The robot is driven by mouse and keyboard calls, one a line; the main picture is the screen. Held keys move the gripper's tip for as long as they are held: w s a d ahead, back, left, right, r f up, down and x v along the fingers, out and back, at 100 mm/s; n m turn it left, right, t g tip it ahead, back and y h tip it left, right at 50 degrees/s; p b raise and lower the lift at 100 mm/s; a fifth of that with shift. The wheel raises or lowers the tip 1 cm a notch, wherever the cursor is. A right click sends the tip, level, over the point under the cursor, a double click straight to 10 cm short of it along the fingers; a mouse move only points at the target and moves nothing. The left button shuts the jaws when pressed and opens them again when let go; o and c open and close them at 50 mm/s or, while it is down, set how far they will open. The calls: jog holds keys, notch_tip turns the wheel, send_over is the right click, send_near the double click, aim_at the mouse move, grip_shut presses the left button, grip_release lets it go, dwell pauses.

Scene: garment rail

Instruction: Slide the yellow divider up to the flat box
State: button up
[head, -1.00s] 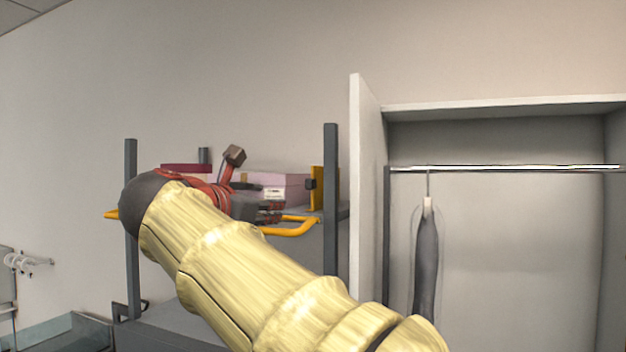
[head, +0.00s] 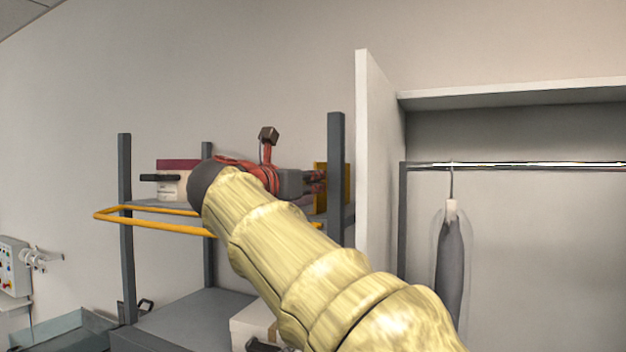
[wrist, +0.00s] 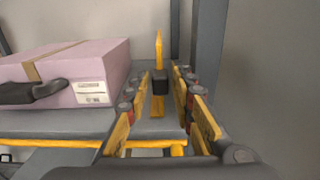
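The yellow divider (head: 346,186) stands upright at the right end of the upper shelf, partly behind a grey post. In the wrist view the divider (wrist: 159,48) is seen edge-on, with a black block-like knob (wrist: 160,81) on its near side. My gripper (wrist: 161,86) is open, one finger on each side of the knob; I cannot tell whether they touch it. A wide, low lilac box (wrist: 100,66), with a tan strap, black handle and white label, lies left of the divider with a gap between.
A pale box (head: 168,190) with a black handle and a maroon item (head: 177,164) are at the shelf's left. A yellow rail (head: 150,224) runs along the shelf front. A grey post (head: 335,175) and a white cabinet panel (head: 375,160) stand close on the right.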

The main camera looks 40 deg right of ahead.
jog(key=shift+x, duration=1.05)
jog(key=shift+c, duration=1.1)
jog(key=c, duration=0.4)
grip_shut()
